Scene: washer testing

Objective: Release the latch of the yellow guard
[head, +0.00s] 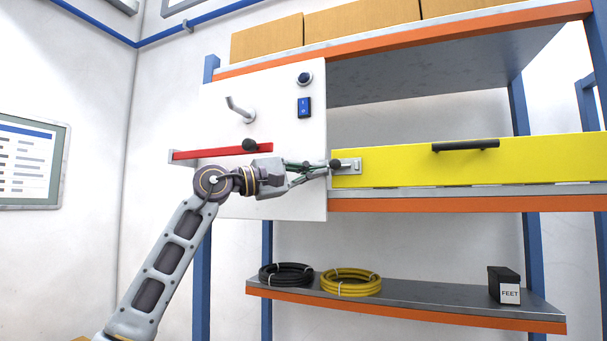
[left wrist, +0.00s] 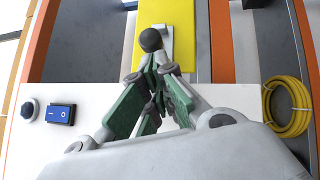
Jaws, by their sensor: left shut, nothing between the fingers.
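The yellow guard (head: 400,166) is a long panel along the shelf, with a black bar handle (head: 465,146). It shows in the left wrist view (left wrist: 172,82) too. Its latch (head: 350,166) sits at its left end, a grey plate with a black round knob (head: 335,163). The knob also shows in the left wrist view (left wrist: 151,40). My left gripper (head: 325,172) is shut and empty, its tips at the knob; I cannot tell whether they touch. In the left wrist view the fingertips (left wrist: 153,72) lie just below the knob. My right gripper is not in view.
A white panel (head: 227,115) carries a blue switch (head: 304,107), a dark round button (head: 304,78), a grey hook-like lever (head: 241,109) and a red bar (head: 215,152) with a black knob. Black (head: 286,274) and yellow hose coils (head: 352,282) and a FEET box (head: 504,285) sit on the lower shelf.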

